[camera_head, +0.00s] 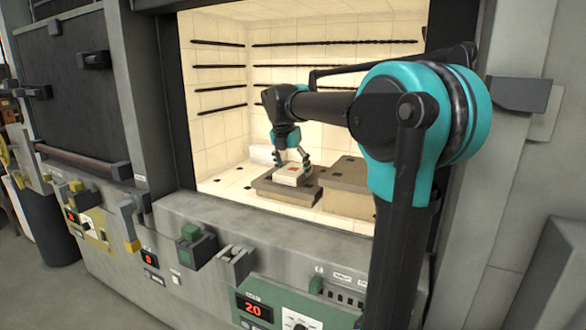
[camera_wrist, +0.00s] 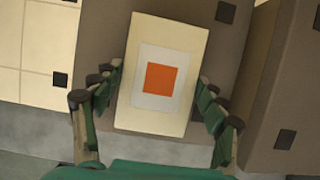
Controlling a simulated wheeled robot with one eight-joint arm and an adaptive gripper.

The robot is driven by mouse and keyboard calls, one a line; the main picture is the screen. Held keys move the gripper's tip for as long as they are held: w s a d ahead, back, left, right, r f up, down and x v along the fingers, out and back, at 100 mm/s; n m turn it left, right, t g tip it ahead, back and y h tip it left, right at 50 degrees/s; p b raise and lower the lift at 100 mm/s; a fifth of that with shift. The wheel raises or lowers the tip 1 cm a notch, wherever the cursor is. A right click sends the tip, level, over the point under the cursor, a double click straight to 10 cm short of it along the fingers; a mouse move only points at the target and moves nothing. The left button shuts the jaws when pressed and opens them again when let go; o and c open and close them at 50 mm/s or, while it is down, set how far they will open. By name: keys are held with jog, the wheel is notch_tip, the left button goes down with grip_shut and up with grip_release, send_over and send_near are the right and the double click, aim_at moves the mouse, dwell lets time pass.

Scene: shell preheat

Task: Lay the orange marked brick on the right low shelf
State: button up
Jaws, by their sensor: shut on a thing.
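The cream brick with an orange square on a white patch (camera_head: 291,176) is inside the lit oven chamber, and it fills the middle of the wrist view (camera_wrist: 165,40). My gripper (camera_head: 292,164) reaches down from above and is shut on the brick, with a finger on each long side in the wrist view (camera_wrist: 158,82). The brick is at the top of a low grey-brown slab (camera_head: 268,189); I cannot tell whether it rests on it or hangs just above. A taller block (camera_head: 349,186) stands to the right of this slab.
The chamber has a pale tiled floor (camera_head: 229,182) with dark square marks and dark rods (camera_head: 335,43) along its walls. A small pale block (camera_head: 262,154) stands at the back. The grey front sill (camera_head: 200,208) borders the opening. A dark door (camera_head: 77,85) stands to the left.

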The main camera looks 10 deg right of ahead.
jog(key=o, duration=1.4)
jog(key=v, duration=1.2)
jog(key=shift+r, duration=0.15)
